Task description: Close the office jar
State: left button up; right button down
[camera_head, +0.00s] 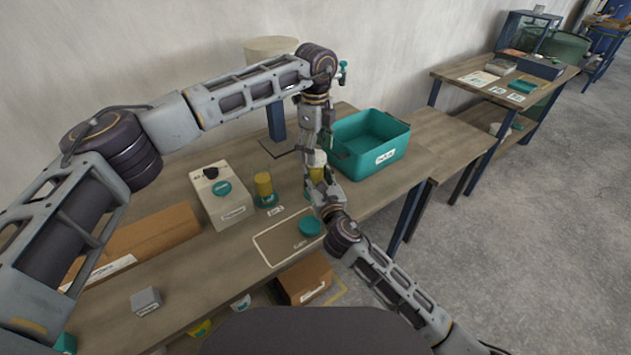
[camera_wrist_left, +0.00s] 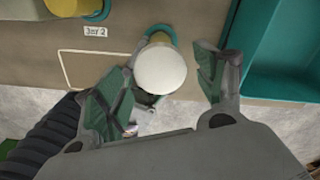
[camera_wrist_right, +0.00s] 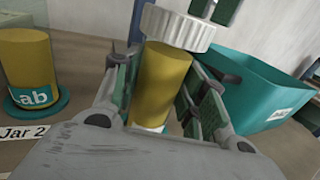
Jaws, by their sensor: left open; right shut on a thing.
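A yellow jar (camera_wrist_right: 164,82) stands upright between my right gripper's fingers, with a white ribbed lid (camera_wrist_right: 178,28) on its mouth. I cannot tell whether the lid is fully down. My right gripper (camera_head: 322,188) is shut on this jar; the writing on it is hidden. My left gripper (camera_wrist_left: 165,90) points down from above, open, with its green-padded fingers on either side of the round lid, which shows in the left wrist view (camera_wrist_left: 161,72). Another yellow jar (camera_head: 263,184) with a teal "Lab" label stands to the left, by a "Jar 2" tag.
A teal bin (camera_head: 372,150) stands to the right of the jars. A white box with a black knob (camera_head: 222,196) is on the left. A teal disc (camera_head: 310,226) lies on an outlined area (camera_head: 277,243) near the bench's front edge. A post (camera_head: 277,120) stands behind.

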pick_arm(q)
jog(key=shift+f, duration=0.9)
